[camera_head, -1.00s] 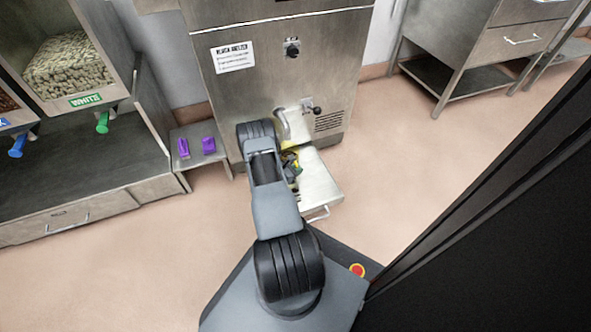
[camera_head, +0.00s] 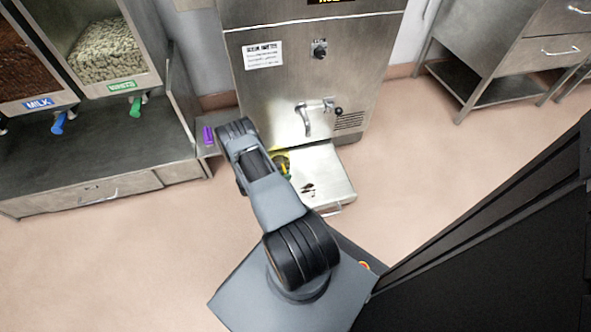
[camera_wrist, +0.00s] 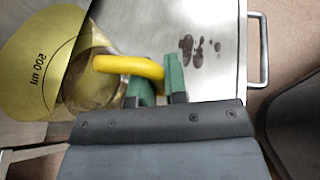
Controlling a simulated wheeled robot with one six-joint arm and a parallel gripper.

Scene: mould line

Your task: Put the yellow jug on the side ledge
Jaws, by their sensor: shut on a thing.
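The yellow jug (camera_wrist: 50,50), marked "500 ml", fills the left of the wrist view. My gripper (camera_wrist: 157,80) has green fingertips shut on its yellow handle. Something brown shows inside the jug, but how full it is I cannot tell. In the head view only a bit of the jug (camera_head: 281,163) shows beside my arm, at the left side of the machine's tray. My arm hides the rest. The side ledge (camera_head: 206,150) is the low shelf left of the machine, partly hidden behind my arm. A purple object (camera_head: 208,135) stands on it.
The steel machine (camera_head: 290,85) has a spout (camera_head: 304,118) above a pulled-out tray (camera_head: 325,170) with brown spots (camera_head: 308,189). A dispenser cabinet (camera_head: 110,140) with coloured taps stands left of the ledge. Open floor (camera_head: 110,250) lies in front.

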